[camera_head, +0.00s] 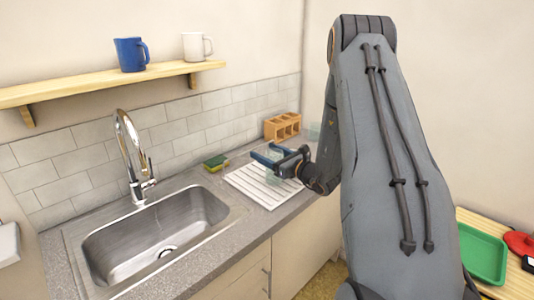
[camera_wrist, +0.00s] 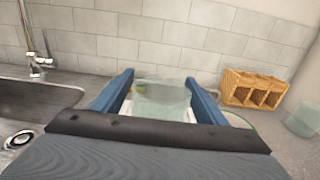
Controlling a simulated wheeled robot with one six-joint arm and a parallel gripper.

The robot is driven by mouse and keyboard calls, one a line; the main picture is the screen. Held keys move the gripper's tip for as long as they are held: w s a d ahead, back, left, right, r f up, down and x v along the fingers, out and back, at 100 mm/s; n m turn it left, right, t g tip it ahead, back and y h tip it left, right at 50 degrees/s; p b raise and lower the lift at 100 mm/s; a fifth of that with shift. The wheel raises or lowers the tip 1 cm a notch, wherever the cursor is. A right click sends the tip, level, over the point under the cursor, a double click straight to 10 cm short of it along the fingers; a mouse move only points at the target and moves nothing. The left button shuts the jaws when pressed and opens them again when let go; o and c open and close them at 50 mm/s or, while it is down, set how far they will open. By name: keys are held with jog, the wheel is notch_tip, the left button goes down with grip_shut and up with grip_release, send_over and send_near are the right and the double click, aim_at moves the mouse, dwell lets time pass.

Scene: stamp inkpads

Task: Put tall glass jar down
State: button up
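The tall glass jar (camera_wrist: 161,100), clear and faintly green, is between the two blue fingers of my gripper (camera_wrist: 160,78) in the wrist view. The fingers reach its left and right sides and appear closed on it. In the head view my gripper (camera_head: 266,157) is over the white ribbed drying mat (camera_head: 258,193) on the counter. The jar is faint there, partly hidden by the gripper. Its base is hidden by my wrist in the wrist view, so I cannot tell whether it touches the mat.
A wooden compartment holder (camera_head: 282,126) stands behind, by the wall. Another clear glass (camera_wrist: 304,121) stands at the right in the wrist view. A green and yellow sponge (camera_head: 215,163) lies left of the mat. The sink (camera_head: 150,235) and faucet (camera_head: 133,150) are farther left.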

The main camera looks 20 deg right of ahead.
jog(key=shift+r, duration=0.15)
jog(key=shift+s, duration=0.15)
jog(key=b, duration=0.4)
send_near(281, 158)
jog(key=shift+x, duration=2.4)
